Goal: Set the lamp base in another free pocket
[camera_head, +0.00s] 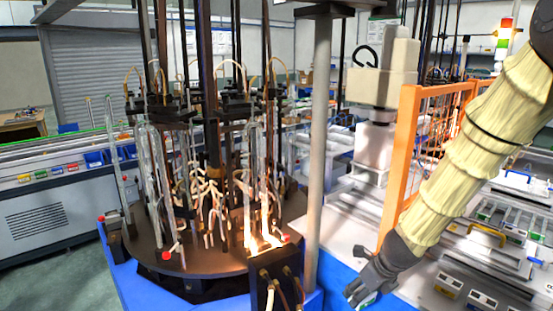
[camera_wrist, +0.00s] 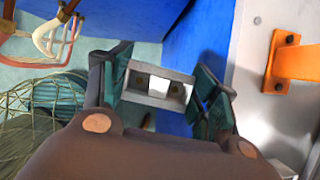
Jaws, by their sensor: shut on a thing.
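My gripper (camera_head: 366,296) hangs at the lower middle of the head view, pointing down, left of the trays. In the wrist view my gripper (camera_wrist: 157,88) is shut, its teal pads on either side of a pale grey block with two square openings, which I take to be the lamp base (camera_wrist: 158,75). In the head view only a small pale edge shows at the fingertips. Trays with pockets (camera_head: 500,265) lie on the right of the head view. Similar pale pieces (camera_head: 449,283) sit in the front one. Which pockets are free is too small to tell.
A grey post (camera_head: 318,130) stands left of my gripper. Beyond it is a round machine table (camera_head: 190,255) with glass tubes and flames. An orange mesh fence (camera_head: 408,150) stands behind my arm. The wrist view shows a blue panel (camera_wrist: 205,40) close by.

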